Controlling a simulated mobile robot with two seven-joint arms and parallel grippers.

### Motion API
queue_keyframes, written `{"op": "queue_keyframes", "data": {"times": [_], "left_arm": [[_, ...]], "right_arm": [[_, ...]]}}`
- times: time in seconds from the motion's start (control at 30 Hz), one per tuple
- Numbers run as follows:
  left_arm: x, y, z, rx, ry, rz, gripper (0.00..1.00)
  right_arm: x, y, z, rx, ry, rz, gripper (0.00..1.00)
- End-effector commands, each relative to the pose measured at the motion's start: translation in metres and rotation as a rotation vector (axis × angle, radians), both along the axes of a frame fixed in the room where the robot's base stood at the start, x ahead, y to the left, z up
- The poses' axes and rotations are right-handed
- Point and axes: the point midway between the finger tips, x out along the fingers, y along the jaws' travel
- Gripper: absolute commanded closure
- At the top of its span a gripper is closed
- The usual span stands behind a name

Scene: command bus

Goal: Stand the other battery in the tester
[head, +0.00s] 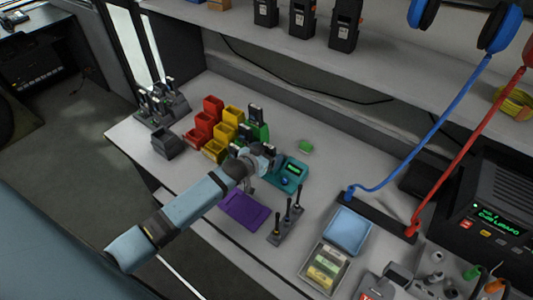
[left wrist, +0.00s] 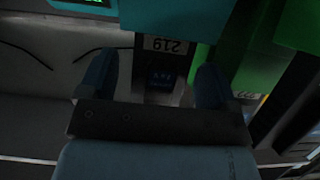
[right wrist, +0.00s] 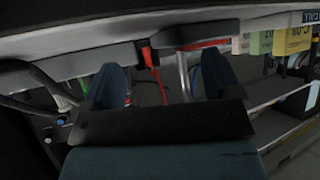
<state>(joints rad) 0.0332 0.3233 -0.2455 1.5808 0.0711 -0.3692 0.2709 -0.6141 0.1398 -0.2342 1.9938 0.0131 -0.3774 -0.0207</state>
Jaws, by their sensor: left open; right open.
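The teal tester (head: 291,181) with a lit green display stands on the bench in the head view. A teal body, likely the tester (left wrist: 180,14), fills the top of the left wrist view. My left gripper (head: 264,158) is at the tester's left side, fingers open. In the left wrist view a dark battery-like block (left wrist: 160,62) labelled 219, with a blue mark, shows between the open fingers; I cannot tell whether they touch it. A black battery (head: 254,113) stands at the green holder behind. My right gripper (right wrist: 165,85) is open and empty.
Red bins (head: 203,124) and yellow bins (head: 226,133) stand left of the tester. A purple tray (head: 243,210), a rack of dark posts (head: 286,222) and a blue tray (head: 348,231) lie nearer. A shelf (head: 290,45) overhangs the back.

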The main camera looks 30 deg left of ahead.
Motion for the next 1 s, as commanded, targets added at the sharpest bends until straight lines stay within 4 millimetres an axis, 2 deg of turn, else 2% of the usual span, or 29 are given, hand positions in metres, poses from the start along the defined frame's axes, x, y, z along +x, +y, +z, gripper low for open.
{"op": "queue_keyframes", "data": {"times": [0.17,0.27,0.7,0.8,1.0], "left_arm": [[-0.007,0.001,0.002,0.000,0.001,0.000,0.16],[-0.020,0.002,0.006,0.000,0.001,-0.001,0.16],[-0.106,0.015,0.043,0.001,0.001,-0.001,0.16],[-0.117,0.016,0.048,0.000,0.002,0.000,0.16],[-0.126,0.018,0.052,0.000,0.001,0.000,0.16]], "right_arm": [[0.000,0.000,0.000,0.000,0.000,0.000,0.16],[0.000,0.000,-0.001,0.000,0.000,0.000,0.16],[0.000,0.001,-0.005,0.001,0.000,0.001,0.16],[0.000,0.001,-0.006,0.001,0.000,0.001,0.16],[0.000,0.001,-0.006,0.001,0.000,0.001,0.16]]}}
